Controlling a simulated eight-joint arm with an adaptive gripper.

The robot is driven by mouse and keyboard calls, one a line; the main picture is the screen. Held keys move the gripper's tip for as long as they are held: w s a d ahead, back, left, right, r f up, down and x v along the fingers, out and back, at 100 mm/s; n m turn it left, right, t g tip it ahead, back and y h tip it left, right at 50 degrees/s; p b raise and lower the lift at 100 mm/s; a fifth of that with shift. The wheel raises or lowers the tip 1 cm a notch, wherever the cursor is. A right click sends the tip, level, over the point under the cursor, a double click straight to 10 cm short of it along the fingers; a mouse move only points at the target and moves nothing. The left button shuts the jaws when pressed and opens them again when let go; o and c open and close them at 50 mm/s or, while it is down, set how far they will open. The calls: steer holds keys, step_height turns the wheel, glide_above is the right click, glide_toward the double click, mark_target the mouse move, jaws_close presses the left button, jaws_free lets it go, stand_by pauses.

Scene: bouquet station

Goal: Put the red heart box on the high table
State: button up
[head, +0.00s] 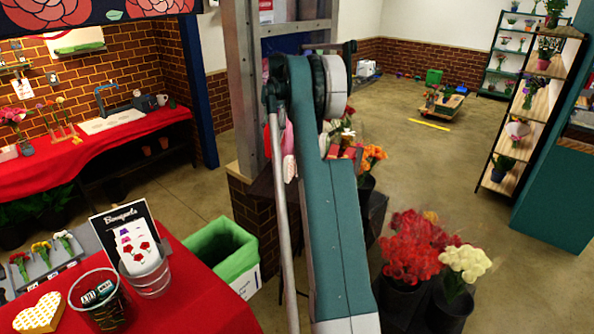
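I cannot make out the red heart box for sure. A yellow-and-white patterned heart box (38,313) lies on the red-covered table at the lower left. A dark stand (375,217) behind my arm is partly hidden; I cannot tell whether it is the high table. My teal arm rises through the middle of the view, and my gripper does not show.
Flower buckets (405,295) stand right of my arm. A flower shelf (530,110) stands at right. The floor behind is mostly open.

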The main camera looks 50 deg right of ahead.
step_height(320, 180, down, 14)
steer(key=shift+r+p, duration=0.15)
steer(key=shift+p, duration=0.15)
stand_by(0.4)
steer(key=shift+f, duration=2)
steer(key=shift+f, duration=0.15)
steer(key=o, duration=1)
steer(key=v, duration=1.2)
steer(key=shift+b, duration=0.3)
